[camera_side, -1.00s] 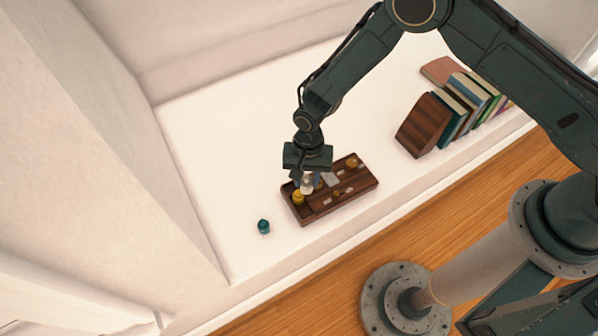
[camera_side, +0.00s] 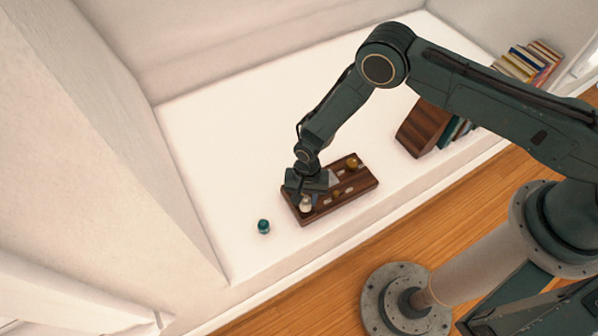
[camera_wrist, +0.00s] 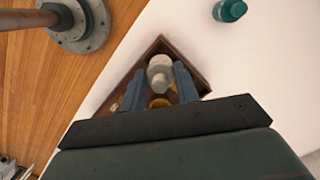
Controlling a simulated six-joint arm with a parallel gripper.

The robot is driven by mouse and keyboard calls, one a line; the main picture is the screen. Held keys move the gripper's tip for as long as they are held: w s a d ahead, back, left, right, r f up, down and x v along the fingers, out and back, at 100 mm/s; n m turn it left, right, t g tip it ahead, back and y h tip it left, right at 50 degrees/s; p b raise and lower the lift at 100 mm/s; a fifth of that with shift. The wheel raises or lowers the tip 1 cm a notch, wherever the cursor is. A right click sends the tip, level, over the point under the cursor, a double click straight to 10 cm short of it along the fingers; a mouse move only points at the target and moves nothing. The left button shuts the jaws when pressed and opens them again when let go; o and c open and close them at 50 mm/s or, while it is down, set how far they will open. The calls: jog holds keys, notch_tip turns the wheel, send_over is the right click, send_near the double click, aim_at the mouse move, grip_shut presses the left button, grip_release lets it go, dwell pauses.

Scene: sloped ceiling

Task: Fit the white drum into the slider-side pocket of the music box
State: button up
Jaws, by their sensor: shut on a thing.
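The music box (camera_side: 364,183) is a dark brown wooden tray lying on the white surface; its near corner (camera_wrist: 192,62) shows in the wrist view. My gripper (camera_side: 303,197) is low over the box's left end and shut on the white drum (camera_side: 305,205). In the wrist view, the white drum (camera_wrist: 160,70) sits between the two blue-grey fingers of my gripper (camera_wrist: 160,76). I cannot tell whether the drum touches the pocket floor. A yellow part (camera_wrist: 159,103) shows behind the drum between the fingers. The pocket beneath is mostly hidden.
A brass knob (camera_side: 352,163) stands at the box's far right end. A small teal piece (camera_side: 263,226) lies on the white surface left of the box. Books with a brown bookend (camera_side: 421,127) stand to the right. The white surface left and behind is clear.

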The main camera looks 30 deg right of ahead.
aim_at(305, 204)
jog(key=shift+f, duration=1.85)
jog(key=shift+f, duration=0.15)
jog(key=o, duration=1)
jog(key=shift+w+d+r, duration=0.15)
jog(key=shift+w+r, duration=0.05)
jog(key=shift+r, duration=1.85)
jog(key=shift+w+d+r, duration=0.15)
jog(key=shift+w+r, duration=0.05)
jog(key=shift+r, duration=1.85)
jog(key=shift+w+d+r, duration=0.15)
jog(key=shift+w+r, duration=0.05)
jog(key=shift+r, duration=1.85)
